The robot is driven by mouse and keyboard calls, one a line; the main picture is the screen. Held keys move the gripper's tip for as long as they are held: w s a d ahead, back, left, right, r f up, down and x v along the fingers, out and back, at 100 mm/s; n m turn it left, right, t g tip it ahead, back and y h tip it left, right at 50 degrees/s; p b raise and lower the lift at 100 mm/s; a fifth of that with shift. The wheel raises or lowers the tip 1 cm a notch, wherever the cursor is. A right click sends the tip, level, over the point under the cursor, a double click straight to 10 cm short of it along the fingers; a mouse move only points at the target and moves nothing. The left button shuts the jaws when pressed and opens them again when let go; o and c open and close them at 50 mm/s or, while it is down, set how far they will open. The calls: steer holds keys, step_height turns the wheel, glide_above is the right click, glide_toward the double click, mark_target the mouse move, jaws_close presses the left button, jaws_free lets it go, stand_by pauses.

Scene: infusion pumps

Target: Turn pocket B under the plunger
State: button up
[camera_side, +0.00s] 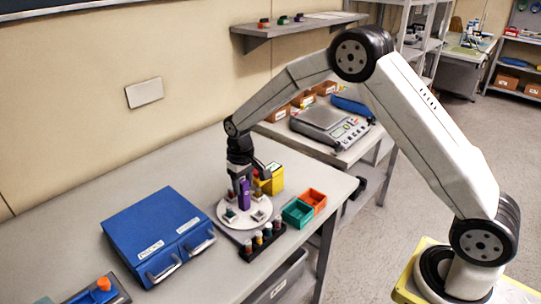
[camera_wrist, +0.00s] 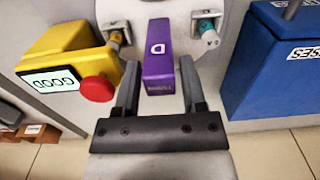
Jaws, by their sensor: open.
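A white round turntable (camera_side: 231,218) sits on the bench in the side view, and part of it shows in the wrist view (camera_wrist: 160,12). A purple upright block (camera_side: 244,194) stands on it; in the wrist view its top (camera_wrist: 158,48) bears a letter like D. My gripper (camera_wrist: 159,68) is open, its two fingers on either side of the block with gaps visible. A teal-capped vial (camera_wrist: 206,28) and a brown-orange one (camera_wrist: 115,38) sit near the rim. Pocket B's marking is not readable. I cannot make out the plunger clearly.
A yellow box (camera_wrist: 62,46) with a red button (camera_wrist: 97,88) and a "GOOD" display stands close by. A blue case (camera_side: 158,232), a black vial rack (camera_side: 262,243), a teal bin (camera_side: 297,214) and an orange bin (camera_side: 314,201) surround the turntable.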

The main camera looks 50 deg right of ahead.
steer(key=shift+f, duration=1.1)
jaws_close()
stand_by(0.8)
